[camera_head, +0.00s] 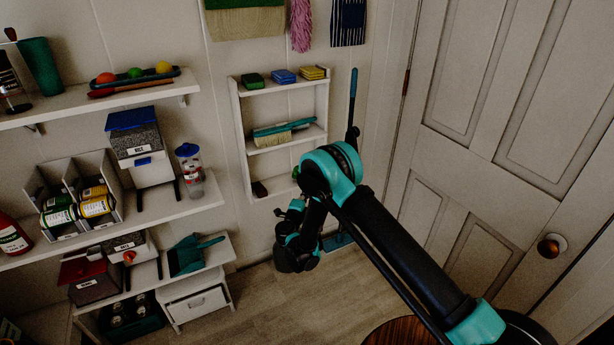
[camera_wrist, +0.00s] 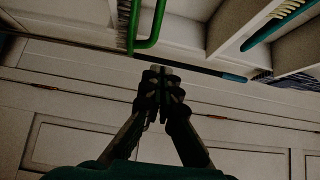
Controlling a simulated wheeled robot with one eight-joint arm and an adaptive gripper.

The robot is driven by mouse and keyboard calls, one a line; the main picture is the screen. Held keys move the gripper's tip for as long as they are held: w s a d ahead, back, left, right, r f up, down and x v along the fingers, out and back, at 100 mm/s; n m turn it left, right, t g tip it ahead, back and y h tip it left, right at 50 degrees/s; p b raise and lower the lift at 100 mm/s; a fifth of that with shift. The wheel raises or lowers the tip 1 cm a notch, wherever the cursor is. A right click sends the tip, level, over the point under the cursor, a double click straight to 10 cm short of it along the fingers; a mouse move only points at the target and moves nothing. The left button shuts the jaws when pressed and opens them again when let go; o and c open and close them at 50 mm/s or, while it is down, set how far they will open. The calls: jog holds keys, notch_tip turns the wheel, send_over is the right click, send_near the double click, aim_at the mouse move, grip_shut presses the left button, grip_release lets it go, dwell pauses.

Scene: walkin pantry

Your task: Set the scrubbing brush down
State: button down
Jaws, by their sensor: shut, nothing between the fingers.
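A green-handled brush with dark bristles, which looks like the scrubbing brush (camera_wrist: 150,28), is at the top of the wrist view, by the white rack. In the head view only a small green part (camera_head: 296,172) shows at the rack's lowest shelf, mostly hidden by my arm. My gripper (camera_wrist: 161,80) is shut and empty, its fingertips apart from the brush in the picture. In the head view my arm's wrist end hangs in front of the rack's lower right, and the fingertips cannot be made out.
The white wall rack (camera_head: 240,128) holds sponges (camera_head: 284,76) on top and a teal hand brush (camera_head: 283,132) on its middle shelf. A dark block (camera_head: 259,189) lies on the lowest shelf. A long teal-handled tool (camera_head: 352,100) stands right of it. The door (camera_head: 480,160) is shut.

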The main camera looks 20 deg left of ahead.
jog(key=w+a+f, duration=0.1)
jog(key=w+a, duration=0.3)
jog(key=w, duration=0.8)
jog(key=shift+w+f, duration=0.1)
